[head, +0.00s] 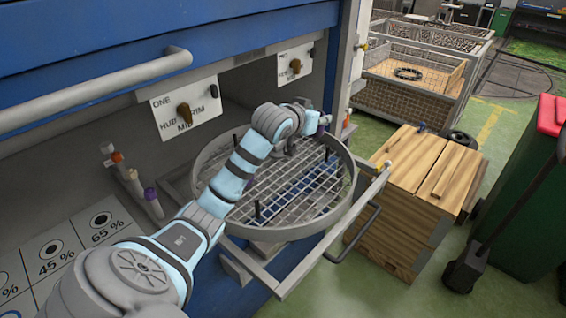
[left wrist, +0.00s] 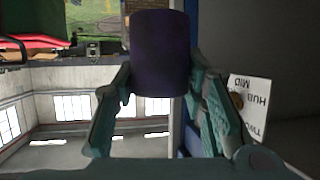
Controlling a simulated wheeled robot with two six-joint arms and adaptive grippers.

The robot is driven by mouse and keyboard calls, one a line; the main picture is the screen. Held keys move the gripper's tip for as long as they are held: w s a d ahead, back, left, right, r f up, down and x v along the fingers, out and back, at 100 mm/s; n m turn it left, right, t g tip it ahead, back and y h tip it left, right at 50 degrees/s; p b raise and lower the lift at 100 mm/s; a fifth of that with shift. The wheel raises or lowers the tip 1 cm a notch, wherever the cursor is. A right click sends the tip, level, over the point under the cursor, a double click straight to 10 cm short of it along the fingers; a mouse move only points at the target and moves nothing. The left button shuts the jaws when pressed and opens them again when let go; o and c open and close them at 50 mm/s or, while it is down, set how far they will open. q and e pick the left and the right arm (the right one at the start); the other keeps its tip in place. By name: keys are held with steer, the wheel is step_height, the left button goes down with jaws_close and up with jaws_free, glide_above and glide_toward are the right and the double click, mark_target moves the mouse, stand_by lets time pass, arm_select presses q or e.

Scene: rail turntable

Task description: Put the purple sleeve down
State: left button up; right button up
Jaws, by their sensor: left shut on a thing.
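The purple sleeve (left wrist: 160,55) is a dark purple cylinder between the two green fingers of my left gripper (left wrist: 158,85) in the left wrist view. The gripper is shut on it. In the head view my left arm reaches across the round turntable basket (head: 205,175), and my left gripper (head: 312,120) is near its far right rim. A small bit of the purple sleeve (head: 323,127) shows there. I cannot tell whether it touches anything. The basket has a wire mesh floor with several dark upright posts (head: 257,210). My right gripper is not in view.
A blue cabinet with a grey handle (head: 120,82) is above. A wooden crate (head: 420,180) stands right of the basket, and a green bin (head: 525,190) is farther right.

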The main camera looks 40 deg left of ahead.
arm_select(q)
steer(key=f+b, duration=0.1)
steer(key=f, duration=0.5)
steer(key=f+b, duration=0.1)
steer(key=f, duration=0.6)
steer(key=f+b, duration=0.2)
steer(key=f, duration=0.4)
steer(key=shift+s+a+f, duration=0.15)
steer(key=shift+a+f, duration=0.1)
steer(key=o, duration=1.4)
steer(key=shift+c, duration=0.2)
steer(key=shift+r, duration=0.1)
steer(key=shift+s+r, duration=0.15)
steer(key=shift+s, duration=0.15)
steer(key=p+v, duration=0.3)
steer(key=v, duration=0.8)
steer(key=shift+d, duration=0.25)
